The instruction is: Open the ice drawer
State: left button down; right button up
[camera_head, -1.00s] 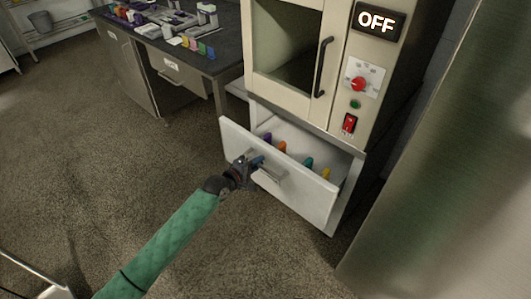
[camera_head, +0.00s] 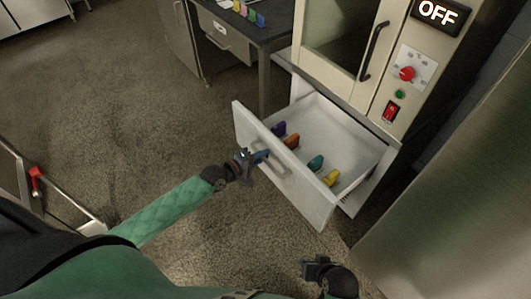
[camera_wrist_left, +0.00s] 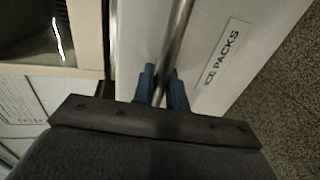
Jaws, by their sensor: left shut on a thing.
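The white ice drawer (camera_head: 300,182) stands pulled out below the oven-like cabinet in the head view. Inside it lie purple (camera_head: 278,128), orange (camera_head: 291,141), teal (camera_head: 315,162) and yellow (camera_head: 331,177) packs. My left gripper (camera_head: 258,157) is shut on the drawer's bar handle (camera_head: 272,163). In the left wrist view, the blue fingers (camera_wrist_left: 161,88) close on either side of the metal bar (camera_wrist_left: 176,45), beside a label reading "ICE PACKS" (camera_wrist_left: 221,58). My right gripper (camera_head: 316,268) is at the bottom, apart from the drawer; its fingers are too unclear to read.
The cabinet (camera_head: 345,50) above has a dark handle (camera_head: 374,50), an "OFF" display (camera_head: 439,13) and a red knob (camera_head: 407,73). A metal panel (camera_head: 455,190) stands at right. A dark-topped desk (camera_head: 262,30) is behind left.

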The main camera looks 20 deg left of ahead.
pick_arm(q)
jog(key=c, duration=1.5)
grip_release()
